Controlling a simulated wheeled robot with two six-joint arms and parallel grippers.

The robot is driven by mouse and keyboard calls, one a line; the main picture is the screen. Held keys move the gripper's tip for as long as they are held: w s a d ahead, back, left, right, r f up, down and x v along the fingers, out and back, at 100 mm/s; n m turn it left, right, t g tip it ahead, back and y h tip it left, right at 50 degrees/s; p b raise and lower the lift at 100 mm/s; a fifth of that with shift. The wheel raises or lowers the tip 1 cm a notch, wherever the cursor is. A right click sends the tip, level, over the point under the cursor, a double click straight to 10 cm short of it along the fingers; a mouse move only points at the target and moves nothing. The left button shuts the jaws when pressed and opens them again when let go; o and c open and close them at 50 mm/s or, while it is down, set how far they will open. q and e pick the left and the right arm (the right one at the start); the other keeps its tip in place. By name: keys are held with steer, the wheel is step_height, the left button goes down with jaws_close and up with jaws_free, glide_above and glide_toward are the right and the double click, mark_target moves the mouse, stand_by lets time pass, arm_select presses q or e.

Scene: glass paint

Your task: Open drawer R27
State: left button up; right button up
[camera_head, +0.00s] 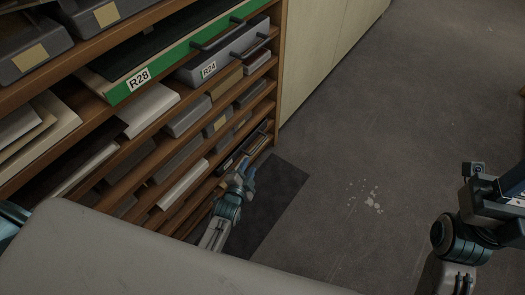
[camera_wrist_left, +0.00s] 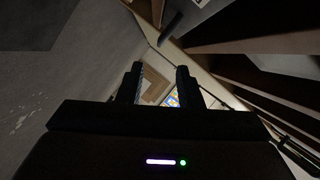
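No label reading R27 is legible in either view. In the head view, the shelf unit (camera_head: 279,62) holds a green-fronted drawer (camera_head: 185,52) labelled R28 and a grey drawer (camera_head: 233,55) labelled R24, both with dark bar handles. My left gripper (camera_head: 247,170) is low beside the bottom shelves, near a dark tray-like piece (camera_head: 243,152). In the left wrist view its two black fingers (camera_wrist_left: 159,85) stand apart, with no object clearly held between them. Brown and coloured shapes show beyond the fingertips. My right gripper (camera_head: 505,190) is at the right edge, partly cut off, its fingers unclear.
Several grey and white boxes or trays (camera_head: 150,108) fill the other shelves. A pale cabinet side (camera_head: 318,50) adjoins the shelf unit. A dark mat (camera_head: 275,205) lies on the floor by the unit.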

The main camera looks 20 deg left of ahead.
mark_target(257, 149)
arm_select(q)
steer(key=b+x, duration=0.3)
steer(key=x, duration=0.7)
steer(key=shift+w, duration=0.3)
jaws_close()
